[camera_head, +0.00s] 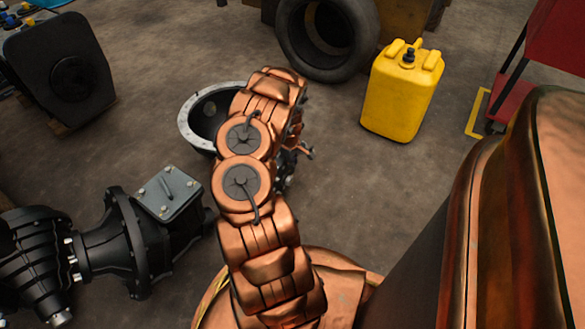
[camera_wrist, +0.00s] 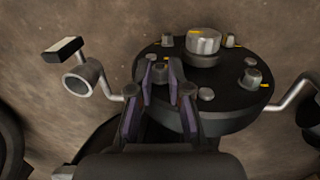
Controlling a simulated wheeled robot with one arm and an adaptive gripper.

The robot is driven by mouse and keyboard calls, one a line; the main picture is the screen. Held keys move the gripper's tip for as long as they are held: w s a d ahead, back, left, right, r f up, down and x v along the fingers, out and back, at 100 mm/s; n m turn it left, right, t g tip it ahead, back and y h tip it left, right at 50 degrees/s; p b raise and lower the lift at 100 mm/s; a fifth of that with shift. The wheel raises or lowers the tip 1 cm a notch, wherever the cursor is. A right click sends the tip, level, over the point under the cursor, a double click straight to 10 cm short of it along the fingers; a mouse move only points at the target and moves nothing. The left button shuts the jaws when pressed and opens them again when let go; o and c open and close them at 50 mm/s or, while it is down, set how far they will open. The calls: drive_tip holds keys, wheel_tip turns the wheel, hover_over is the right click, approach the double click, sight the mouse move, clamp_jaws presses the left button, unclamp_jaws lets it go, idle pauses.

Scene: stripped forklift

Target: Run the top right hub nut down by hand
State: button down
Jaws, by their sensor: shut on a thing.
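In the wrist view a round black hub (camera_wrist: 225,110) carries several nuts and studs around its rim and a silver centre cap (camera_wrist: 203,42) with a yellow mark. My gripper (camera_wrist: 161,78) has its two fingers on either side of a small hub nut (camera_wrist: 160,73) at the hub's left edge, shut on it. The fingers partly cover this nut, so its thread and how far down it sits are hidden. Another nut (camera_wrist: 250,76) stands free at the hub's right side. In the head view my arm hides the gripper and most of the hub.
Bent metal rods flank the hub; the left one carries a tube (camera_wrist: 81,77). In the head view a grey bell housing (camera_head: 187,127) lies beyond my arm, a black gearbox (camera_head: 125,245) at left, a yellow canister (camera_head: 402,95) and tyre (camera_head: 300,50) behind.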

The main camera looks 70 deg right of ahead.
drive_tip(key=b, duration=0.3)
drive_tip(key=shift+w+d+f, duration=0.1)
drive_tip(key=shift+d+f, duration=0.1)
drive_tip(key=shift+d, duration=0.05)
drive_tip(key=y+b, duration=0.1)
drive_tip(key=b, duration=0.3)
drive_tip(key=shift+a, duration=0.15)
drive_tip(key=shift+r+p, duration=0.25)
drive_tip(key=shift+p, duration=0.15)
drive_tip(key=shift+a+y, duration=0.1)
drive_tip(key=shift+y, duration=0.4)
drive_tip(key=shift+a+f, duration=0.1)
drive_tip(key=shift+a, duration=0.15)
drive_tip(key=c, duration=1.3)
unclamp_jaws()
drive_tip(key=shift+o, duration=0.2)
drive_tip(key=shift+d, duration=0.1)
